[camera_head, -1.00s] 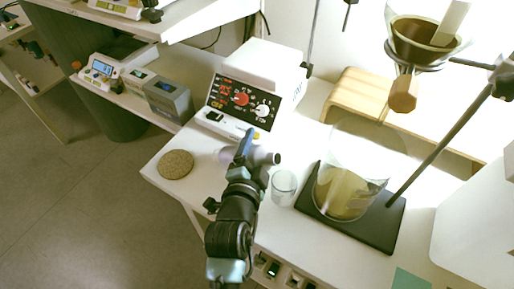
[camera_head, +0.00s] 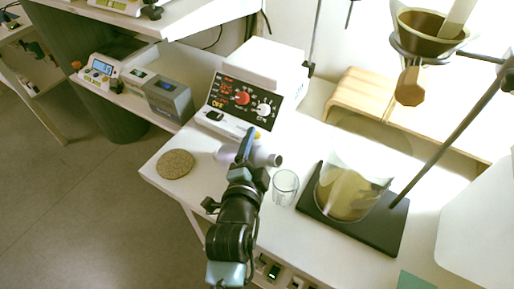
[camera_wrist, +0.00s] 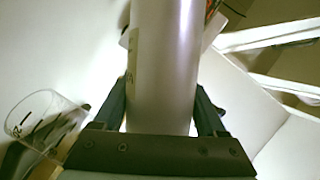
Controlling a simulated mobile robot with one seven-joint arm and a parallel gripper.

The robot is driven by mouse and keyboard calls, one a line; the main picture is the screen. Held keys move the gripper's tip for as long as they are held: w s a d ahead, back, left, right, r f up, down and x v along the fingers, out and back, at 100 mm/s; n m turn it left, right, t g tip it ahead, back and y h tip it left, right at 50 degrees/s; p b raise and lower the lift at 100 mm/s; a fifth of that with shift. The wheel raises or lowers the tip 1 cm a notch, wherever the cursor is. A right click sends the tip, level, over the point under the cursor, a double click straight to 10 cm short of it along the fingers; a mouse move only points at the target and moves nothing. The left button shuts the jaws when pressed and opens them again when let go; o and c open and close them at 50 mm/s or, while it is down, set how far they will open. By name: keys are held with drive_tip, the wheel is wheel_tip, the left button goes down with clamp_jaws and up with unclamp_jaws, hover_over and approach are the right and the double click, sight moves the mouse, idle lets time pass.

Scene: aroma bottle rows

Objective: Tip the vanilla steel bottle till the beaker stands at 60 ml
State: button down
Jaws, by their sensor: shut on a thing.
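The steel bottle (camera_head: 262,157) is held tipped far over, close to level, with its narrow neck toward the right and the beaker. It fills the middle of the wrist view (camera_wrist: 165,70), where part of a label shows at its left edge. My gripper (camera_head: 246,150) is shut on the bottle's body, with one finger on each side in the wrist view (camera_wrist: 163,112). The small clear beaker (camera_head: 285,188) stands upright on the bench, just right of and below the bottle's mouth. Its marks show in the wrist view (camera_wrist: 45,122); I cannot read its level or see a stream.
A large glass vessel (camera_head: 349,190) with yellowish contents stands on a dark stand base (camera_head: 375,232) close right of the beaker. A control-panel device (camera_head: 243,98) stands behind the bottle. A round cork mat (camera_head: 175,164) lies left. A funnel (camera_head: 428,35) hangs at upper right.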

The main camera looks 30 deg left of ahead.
drive_tip(key=shift+b, duration=0.4)
drive_tip(key=shift+a+r+m+t+y, duration=0.2)
drive_tip(key=shift+r+m+t+y, duration=0.15)
drive_tip(key=shift+r+m, duration=0.6)
idle(0.6)
drive_tip(key=shift+d+m+b, duration=0.2)
drive_tip(key=shift+m+b, duration=0.15)
drive_tip(key=shift+b, duration=0.4)
drive_tip(key=shift+a+r+p, duration=0.1)
drive_tip(key=shift+r+p, duration=0.05)
drive_tip(key=shift+p, duration=0.2)
idle(0.4)
drive_tip(key=shift+d+f+m+t+b, duration=0.2)
drive_tip(key=shift+f+m+t+b, duration=0.1)
drive_tip(key=shift+b, duration=0.25)
idle(1.8)
drive_tip(key=shift+r+m+y, duration=0.2)
drive_tip(key=shift+m+y, duration=0.05)
drive_tip(key=shift+m, duration=0.05)
idle(1.2)
